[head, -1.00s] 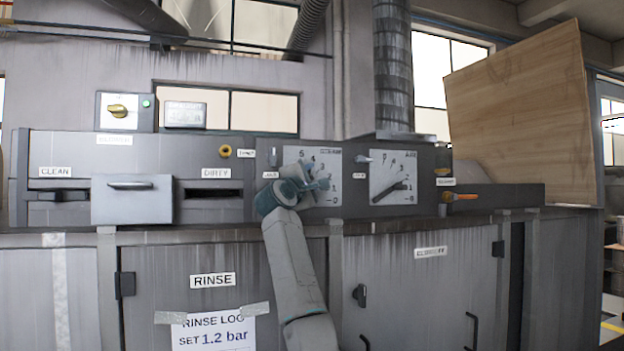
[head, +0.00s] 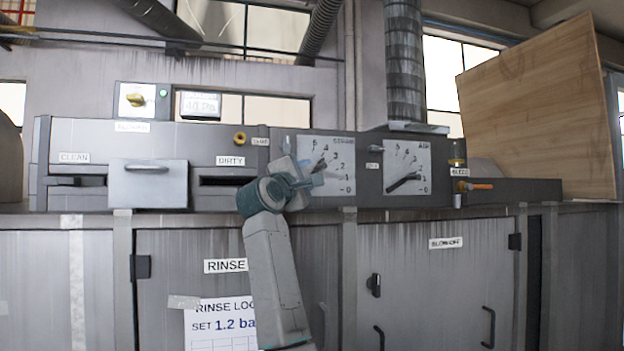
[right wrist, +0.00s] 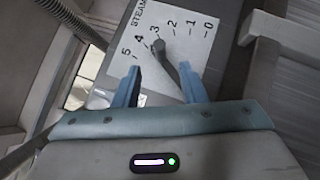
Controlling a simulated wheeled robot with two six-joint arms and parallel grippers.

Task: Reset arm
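My right gripper (head: 306,178) is in front of the left dial (head: 338,152) on the grey machine and hides part of it. In the right wrist view my right gripper (right wrist: 158,80) has its two blue fingers well apart. A dark pointer or lever (right wrist: 172,62) of the STEAM dial (right wrist: 197,62) shows in the gap between them, its end near the 3. Neither finger appears to touch it, though its lower end is hidden. My left gripper is in neither current view.
A second dial (head: 422,160) with a dark pointer low on its scale is to the right. An orange-handled valve (head: 478,186), a grey drawer (head: 148,184) and the RINSE door (head: 180,262) are on the machine. A wooden board (head: 540,110) stands at the right.

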